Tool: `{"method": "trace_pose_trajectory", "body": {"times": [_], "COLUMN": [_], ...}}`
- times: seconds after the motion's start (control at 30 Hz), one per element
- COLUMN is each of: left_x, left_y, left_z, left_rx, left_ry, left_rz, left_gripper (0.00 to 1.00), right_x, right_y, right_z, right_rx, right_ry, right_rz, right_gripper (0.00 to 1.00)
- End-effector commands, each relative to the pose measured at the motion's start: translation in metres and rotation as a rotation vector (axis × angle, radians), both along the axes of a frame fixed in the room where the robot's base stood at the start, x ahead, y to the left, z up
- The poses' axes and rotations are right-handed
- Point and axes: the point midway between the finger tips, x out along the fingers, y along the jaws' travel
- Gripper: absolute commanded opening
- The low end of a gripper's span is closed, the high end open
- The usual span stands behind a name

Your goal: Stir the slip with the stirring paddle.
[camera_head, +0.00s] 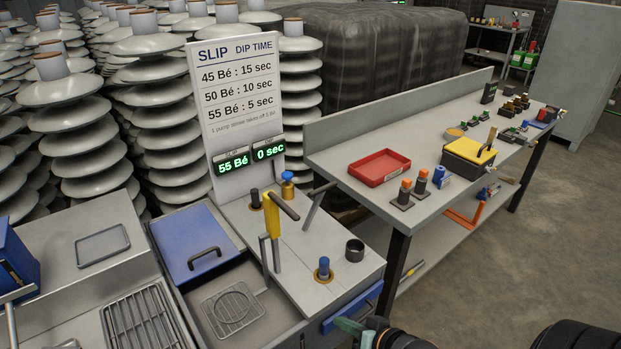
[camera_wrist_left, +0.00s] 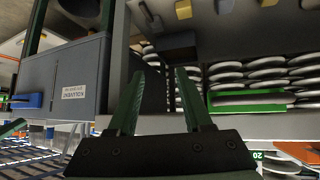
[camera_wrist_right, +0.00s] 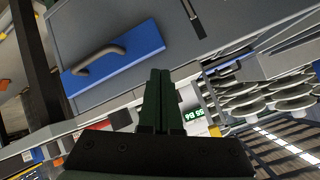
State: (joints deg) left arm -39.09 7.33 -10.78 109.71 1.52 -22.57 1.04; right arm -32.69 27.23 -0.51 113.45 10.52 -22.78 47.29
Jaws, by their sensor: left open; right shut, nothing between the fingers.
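A sign reading SLIP, DIP TIME (camera_head: 240,90) stands behind the slip station. Its green displays read 55 Bé and 0 sec. A blue lid (camera_head: 190,238) with a dark handle lies left of the pale station top. A yellow upright piece (camera_head: 271,220) with a dark bar stands there; I cannot tell whether it is the stirring paddle. No slip surface shows. My right gripper (camera_head: 343,324) is shut and empty at the bottom edge, in front of the station; it also shows in the right wrist view (camera_wrist_right: 161,75). My left gripper (camera_wrist_left: 158,78) is open and empty.
A black ring (camera_head: 354,250) and a blue-topped knob (camera_head: 323,268) sit on the station top. A wire rack (camera_head: 232,306) lies in front of the lid. The right bench holds a red tray (camera_head: 380,167) and a yellow-topped box (camera_head: 468,157). Insulator stacks (camera_head: 165,130) fill the back left.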

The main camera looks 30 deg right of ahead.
Motion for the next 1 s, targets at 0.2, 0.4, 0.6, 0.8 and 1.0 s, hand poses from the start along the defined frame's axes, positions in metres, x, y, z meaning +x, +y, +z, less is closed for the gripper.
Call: {"method": "trace_pose_trajectory", "body": {"times": [0.2, 0.4, 0.6, 0.8, 1.0], "left_x": [0.000, 0.000, 0.002, 0.002, 0.002], "left_y": [0.002, 0.002, 0.003, 0.003, 0.003], "left_z": [-0.008, -0.014, -0.016, -0.017, -0.019], "left_rx": [0.002, 0.004, 0.005, 0.006, 0.007], "left_ry": [0.001, 0.000, -0.002, -0.003, -0.003], "left_rz": [0.002, 0.002, 0.002, 0.001, 0.000], "left_gripper": [0.50, 0.50, 0.50, 0.50, 0.50], "right_x": [0.058, 0.100, 0.120, 0.126, 0.138], "right_y": [-0.062, -0.092, -0.098, -0.098, -0.097], "right_z": [0.080, 0.170, 0.233, 0.251, 0.248], "right_rx": [0.308, 0.638, 0.878, 0.955, 0.956], "right_ry": [-0.116, -0.215, -0.259, -0.265, -0.267], "right_rz": [-0.213, -0.341, -0.392, -0.405, -0.404], "right_gripper": [0.00, 0.00, 0.00, 0.00, 0.00]}}
